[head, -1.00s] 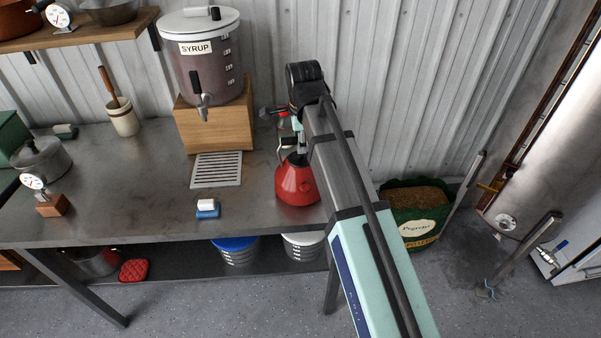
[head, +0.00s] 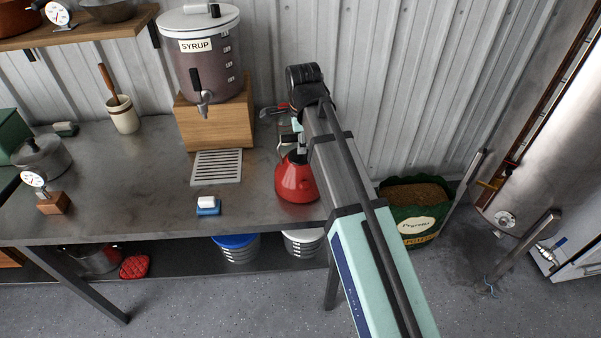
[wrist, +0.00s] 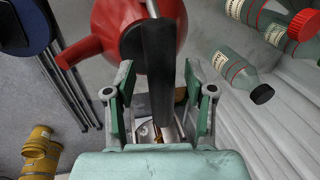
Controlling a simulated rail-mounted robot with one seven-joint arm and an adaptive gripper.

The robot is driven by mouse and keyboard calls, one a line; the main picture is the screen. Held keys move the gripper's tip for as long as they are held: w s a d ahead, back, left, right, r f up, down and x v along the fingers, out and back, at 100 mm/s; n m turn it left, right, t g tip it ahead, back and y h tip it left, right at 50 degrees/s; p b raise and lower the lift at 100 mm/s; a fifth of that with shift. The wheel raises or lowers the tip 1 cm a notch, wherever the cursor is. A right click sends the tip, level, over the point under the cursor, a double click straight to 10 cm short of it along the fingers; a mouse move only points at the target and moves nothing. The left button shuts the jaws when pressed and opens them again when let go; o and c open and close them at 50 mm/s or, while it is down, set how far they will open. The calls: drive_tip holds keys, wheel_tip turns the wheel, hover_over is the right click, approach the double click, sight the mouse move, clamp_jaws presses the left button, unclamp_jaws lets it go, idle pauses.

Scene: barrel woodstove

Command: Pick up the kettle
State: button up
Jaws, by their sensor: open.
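The red kettle (head: 295,180) stands on the right end of the metal workbench, partly hidden behind my arm in the head view. In the wrist view the kettle (wrist: 105,38) fills the upper middle, with its spout pointing left and its dark handle (wrist: 158,75) running down between my fingers. My gripper (wrist: 155,105) is open, one green-padded finger on each side of the handle, with visible gaps. In the head view my gripper is mostly hidden by the arm above the kettle.
The metal workbench (head: 110,205) also bears a syrup dispenser (head: 208,70) on a wooden box, a drain grate (head: 216,167) and a blue-and-white brush-like item (head: 207,206). Several bottles (wrist: 240,72) lie close to the right of the kettle in the wrist view.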

clamp_jaws()
drive_tip(key=shift+r, duration=0.15)
